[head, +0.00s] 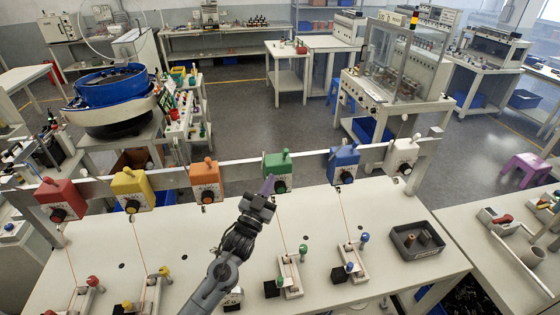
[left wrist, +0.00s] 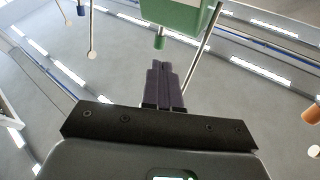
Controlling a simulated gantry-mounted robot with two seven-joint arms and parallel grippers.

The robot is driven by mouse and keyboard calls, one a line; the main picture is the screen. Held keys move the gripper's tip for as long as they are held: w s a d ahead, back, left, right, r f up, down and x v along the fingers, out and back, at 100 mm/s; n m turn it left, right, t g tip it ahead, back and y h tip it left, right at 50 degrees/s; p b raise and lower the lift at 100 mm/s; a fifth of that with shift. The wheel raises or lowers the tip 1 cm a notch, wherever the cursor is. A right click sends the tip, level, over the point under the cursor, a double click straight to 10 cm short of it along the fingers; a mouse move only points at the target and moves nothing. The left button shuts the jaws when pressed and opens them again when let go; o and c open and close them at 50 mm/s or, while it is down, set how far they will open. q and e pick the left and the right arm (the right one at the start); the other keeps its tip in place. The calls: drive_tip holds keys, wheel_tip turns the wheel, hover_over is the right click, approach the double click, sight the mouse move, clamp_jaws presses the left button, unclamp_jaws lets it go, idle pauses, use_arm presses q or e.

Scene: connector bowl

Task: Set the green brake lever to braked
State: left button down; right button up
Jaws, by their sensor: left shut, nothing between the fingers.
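A green box (head: 278,163) with a black knob hangs on the rail, fourth from the left. On the table below it, a small white lever unit (head: 291,282) carries a green ball handle (head: 303,249) and a green part beside it; a thin orange line runs up toward the box. My left gripper (head: 268,184) is shut and empty, just left of and below the green box. In the left wrist view, its fingers (left wrist: 164,82) point up toward the underside of the green box (left wrist: 180,14) and a green-tipped peg (left wrist: 160,39), apart from both. My right gripper is not in view.
Red (head: 61,198), yellow (head: 132,188), orange (head: 205,180), blue (head: 344,163) and white (head: 401,156) boxes share the rail. A blue-handled lever unit (head: 351,268) and a dark tray (head: 418,253) stand to the right. My left forearm crosses the table's middle.

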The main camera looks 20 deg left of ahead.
sight(284, 154)
use_arm(q)
drive_tip(key=p+x, duration=0.1)
drive_tip(key=x, duration=0.6)
drive_tip(key=shift+w, duration=0.3)
drive_tip(key=shift+w+a+r+b, duration=0.15)
drive_tip(key=shift+w+r+b, duration=0.1)
drive_tip(key=shift+r, duration=0.2)
drive_tip(key=shift+w+a+r+b, duration=0.2)
drive_tip(key=shift+w+r, duration=0.05)
drive_tip(key=shift+r, duration=0.2)
